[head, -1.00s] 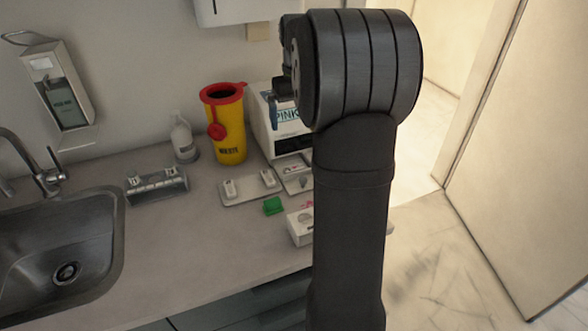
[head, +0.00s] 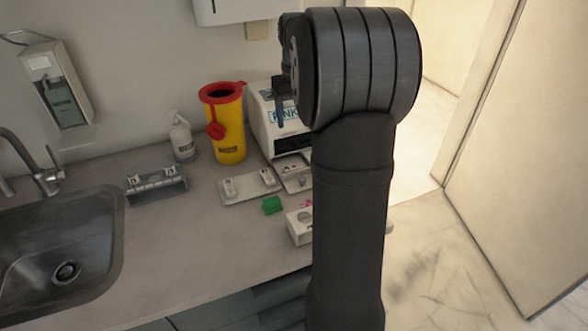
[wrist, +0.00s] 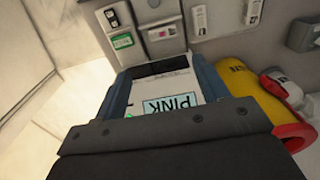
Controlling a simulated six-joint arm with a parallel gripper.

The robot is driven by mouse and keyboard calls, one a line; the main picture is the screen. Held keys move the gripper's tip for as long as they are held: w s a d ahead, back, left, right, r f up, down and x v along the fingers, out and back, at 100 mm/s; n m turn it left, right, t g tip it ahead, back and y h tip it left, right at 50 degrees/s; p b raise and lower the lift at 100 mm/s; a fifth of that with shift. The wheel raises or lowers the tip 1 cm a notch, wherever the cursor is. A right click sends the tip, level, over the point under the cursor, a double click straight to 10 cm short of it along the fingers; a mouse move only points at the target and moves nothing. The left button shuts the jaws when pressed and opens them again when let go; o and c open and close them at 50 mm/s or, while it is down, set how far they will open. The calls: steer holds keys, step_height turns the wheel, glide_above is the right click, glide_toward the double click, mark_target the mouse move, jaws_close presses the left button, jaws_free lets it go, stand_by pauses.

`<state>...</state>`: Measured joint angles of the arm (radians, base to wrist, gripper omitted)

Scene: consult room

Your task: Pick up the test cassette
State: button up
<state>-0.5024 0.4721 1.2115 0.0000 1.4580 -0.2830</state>
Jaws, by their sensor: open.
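Two small white test cassettes lie apart on a flat grey tray (head: 248,191) in the head view, one at the left (head: 229,188) and one at the right (head: 267,177). In the wrist view they show at the top right, as a nearer cassette (wrist: 200,20) and a farther one (wrist: 251,11). I cannot tell which one the task means. My gripper (wrist: 161,68) is open and empty, with its fingers above the white box marked PINK (wrist: 172,88). In the head view my gripper (head: 279,108) shows only partly, and my arm hides the rest.
A yellow sharps bin (head: 229,135) with a red rim and a bottle (head: 182,140) stand behind the tray. A green block (head: 271,205), a white holder (head: 298,227) and a small tray with a pink mark (wrist: 162,33) lie nearby. A rack (head: 156,187) and sink (head: 60,250) are left.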

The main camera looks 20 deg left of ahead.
mark_target(294, 166)
steer(key=shift+t+y, duration=0.6)
steer(key=f, duration=1.6)
steer(key=shift+w+a+f, duration=0.15)
steer(key=shift+a+f, duration=0.2)
steer(key=shift+f, duration=0.05)
steer(key=c, duration=0.8)
steer(key=shift+r, duration=0.1)
